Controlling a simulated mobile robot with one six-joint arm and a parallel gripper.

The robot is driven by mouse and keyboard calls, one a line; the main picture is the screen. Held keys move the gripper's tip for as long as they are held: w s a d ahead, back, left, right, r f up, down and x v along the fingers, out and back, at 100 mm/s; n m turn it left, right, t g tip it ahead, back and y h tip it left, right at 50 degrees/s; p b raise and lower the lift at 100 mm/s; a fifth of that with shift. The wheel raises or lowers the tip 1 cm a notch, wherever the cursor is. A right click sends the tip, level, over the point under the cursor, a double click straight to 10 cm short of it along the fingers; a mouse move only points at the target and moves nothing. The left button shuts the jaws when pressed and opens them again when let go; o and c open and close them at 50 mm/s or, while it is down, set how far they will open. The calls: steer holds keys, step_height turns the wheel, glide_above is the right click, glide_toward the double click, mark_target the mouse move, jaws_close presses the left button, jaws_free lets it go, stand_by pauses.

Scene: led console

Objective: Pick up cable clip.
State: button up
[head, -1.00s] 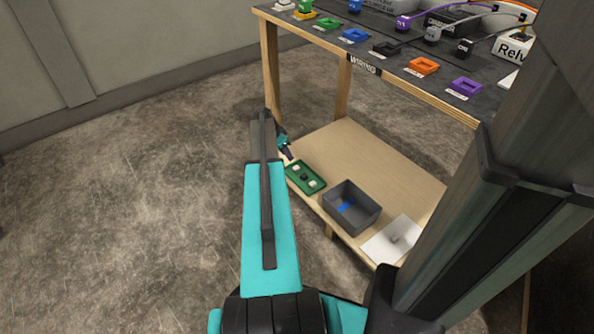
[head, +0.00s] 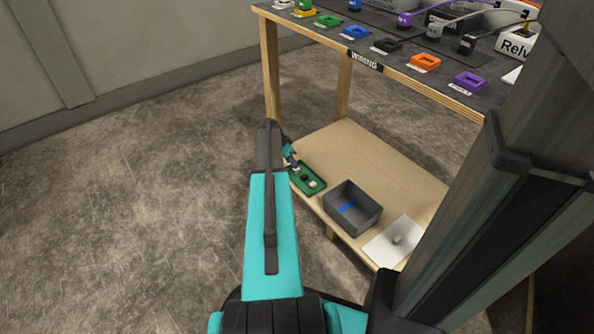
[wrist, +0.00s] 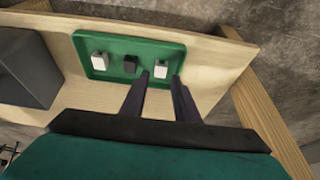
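Small blocky clips lie in a green tray (wrist: 115,75) on the lower shelf: a white one (wrist: 99,63), a black one (wrist: 129,64) in the middle and another white one (wrist: 161,70). I cannot tell which of them the task means by cable clip. My gripper (wrist: 160,79) is open and empty, its two dark fingertips on either side of the right white clip in the wrist view. I cannot tell whether they touch it. In the head view my gripper (head: 294,165) is at the tray's far left end and partly hides the clip there.
A grey bin (head: 353,207) with something blue inside stands right of the tray on the wooden shelf (head: 365,155). The console top (head: 440,65) overhangs the shelf. A wooden leg (wrist: 262,115) stands near my gripper.

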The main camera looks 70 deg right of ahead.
steer(key=shift+b+x, duration=1.4)
steer(key=shift+x, duration=1.2)
jaws_close()
steer(key=shift+r, duration=0.2)
steer(key=shift+r+p, duration=0.4)
steer(key=shift+r, duration=0.05)
step_height(320, 180, up, 3)
steer(key=shift+f+p, duration=0.1)
steer(key=shift+p, duration=0.75)
steer(key=s+a+p, duration=0.3)
steer(key=a+p, duration=0.1)
steer(key=a, duration=1.1)
steer(key=shift+a+r, duration=0.35)
steer(key=shift+r, duration=0.15)
steer(key=shift+s, duration=0.15)
